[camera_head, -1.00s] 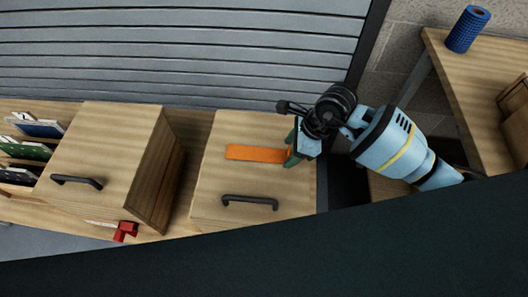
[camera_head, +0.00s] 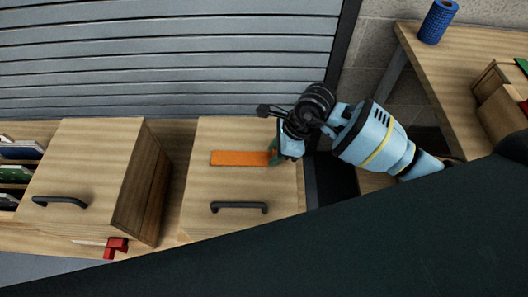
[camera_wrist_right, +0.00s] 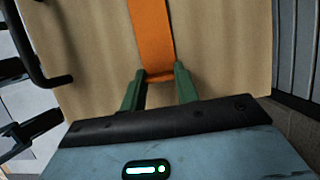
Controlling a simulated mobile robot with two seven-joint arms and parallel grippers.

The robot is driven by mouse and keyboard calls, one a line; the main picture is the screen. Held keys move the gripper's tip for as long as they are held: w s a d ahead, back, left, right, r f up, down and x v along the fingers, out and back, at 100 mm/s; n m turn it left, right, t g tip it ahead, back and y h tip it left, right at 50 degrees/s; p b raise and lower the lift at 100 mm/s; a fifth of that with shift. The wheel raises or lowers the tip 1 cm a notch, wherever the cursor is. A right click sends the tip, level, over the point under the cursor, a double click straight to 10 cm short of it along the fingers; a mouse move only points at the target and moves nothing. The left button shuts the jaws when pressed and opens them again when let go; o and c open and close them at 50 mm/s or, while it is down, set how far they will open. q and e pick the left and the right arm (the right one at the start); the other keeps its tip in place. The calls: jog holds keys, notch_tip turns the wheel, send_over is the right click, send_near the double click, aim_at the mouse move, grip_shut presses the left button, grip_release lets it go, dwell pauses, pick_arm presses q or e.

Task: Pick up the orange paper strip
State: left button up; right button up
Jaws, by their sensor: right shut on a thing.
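The orange paper strip (camera_head: 240,158) lies flat, long and narrow, along the top of a wooden box (camera_head: 225,190). In the right wrist view the strip (camera_wrist_right: 152,30) runs away from me, and its near end sits between the two green fingers. My right gripper (camera_head: 274,152) is at the strip's right end, low over the box top, shut on that end. The same gripper (camera_wrist_right: 160,76) shows in the right wrist view with a finger on each side of the strip. The gripper partly hides the strip's end in the head view. My left gripper is not in view.
A second wooden box (camera_head: 90,165) with a black handle stands to the left, near upright panels (camera_head: 15,173) and a red object (camera_head: 116,245). The strip's box has a black handle (camera_head: 239,207). A blue roll (camera_head: 438,22) stands on the right table (camera_head: 465,55).

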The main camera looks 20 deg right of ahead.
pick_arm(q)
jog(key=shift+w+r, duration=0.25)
pick_arm(e)
notch_tip(320, 180, up, 10)
jog(key=shift+c, duration=0.9)
